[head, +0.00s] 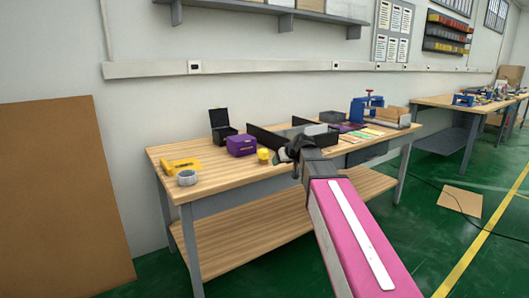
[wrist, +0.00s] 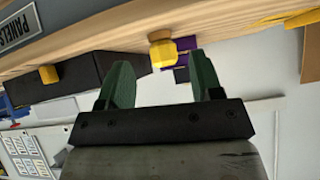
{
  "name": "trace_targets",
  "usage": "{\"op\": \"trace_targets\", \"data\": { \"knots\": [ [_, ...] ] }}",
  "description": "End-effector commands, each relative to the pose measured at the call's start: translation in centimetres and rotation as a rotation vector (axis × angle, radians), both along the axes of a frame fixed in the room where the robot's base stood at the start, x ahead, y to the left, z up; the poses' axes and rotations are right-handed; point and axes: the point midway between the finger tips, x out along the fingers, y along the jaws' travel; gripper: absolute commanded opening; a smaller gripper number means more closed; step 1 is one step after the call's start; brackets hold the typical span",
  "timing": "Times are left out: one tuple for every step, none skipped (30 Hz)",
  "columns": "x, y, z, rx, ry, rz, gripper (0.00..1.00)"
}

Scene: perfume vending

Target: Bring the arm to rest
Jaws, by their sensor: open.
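My gripper (wrist: 160,85) is open, with two green fingers apart and nothing held between them in the wrist view. In the head view my gripper (head: 281,155) reaches over the wooden workbench (head: 225,178), partly hidden by my own wrist. A yellow object (head: 263,154) stands on the bench just left of it. That yellow object also shows beyond the fingers in the wrist view (wrist: 162,50), apart from them.
A purple box (head: 241,145), an open black box (head: 220,125), a tape roll (head: 187,178) and a yellow tool (head: 181,165) stand on the left of the bench. A black tray (head: 265,137) and a blue press (head: 366,107) are farther right. Green floor shows at right.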

Motion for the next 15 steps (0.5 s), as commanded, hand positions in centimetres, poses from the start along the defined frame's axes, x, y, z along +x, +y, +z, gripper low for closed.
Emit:
{"op": "trace_targets", "data": {
  "knots": [
    [-1.0, -0.4, -1.7, -0.008, 0.032, -0.012, 0.60],
    [-1.5, -0.7, -2.6, -0.011, 0.053, -0.020, 0.60],
    [-2.2, -1.1, -4.1, -0.020, 0.085, -0.032, 0.60],
    [-2.9, -1.4, -5.3, -0.024, 0.110, -0.044, 0.60],
    [-3.6, -1.7, -6.5, -0.031, 0.137, -0.054, 0.60],
    [-4.7, -2.2, -8.3, -0.042, 0.178, -0.072, 0.60],
    [-5.6, -2.7, -9.7, -0.050, 0.209, -0.086, 0.60],
    [-6.4, -3.1, -11.0, -0.058, 0.239, -0.100, 0.60],
    [-7.6, -3.6, -12.7, -0.070, 0.281, -0.120, 0.60],
    [-8.5, -4.0, -13.9, -0.079, 0.310, -0.136, 0.60],
    [-9.5, -4.4, -15.2, -0.087, 0.341, -0.152, 0.60],
    [-10.8, -5.0, -16.8, -0.101, 0.380, -0.172, 0.60],
    [-11.7, -5.5, -17.9, -0.110, 0.410, -0.189, 0.60],
    [-12.7, -5.9, -19.0, -0.120, 0.439, -0.206, 0.60],
    [-14.1, -6.4, -20.4, -0.135, 0.478, -0.228, 0.60]
  ]
}}
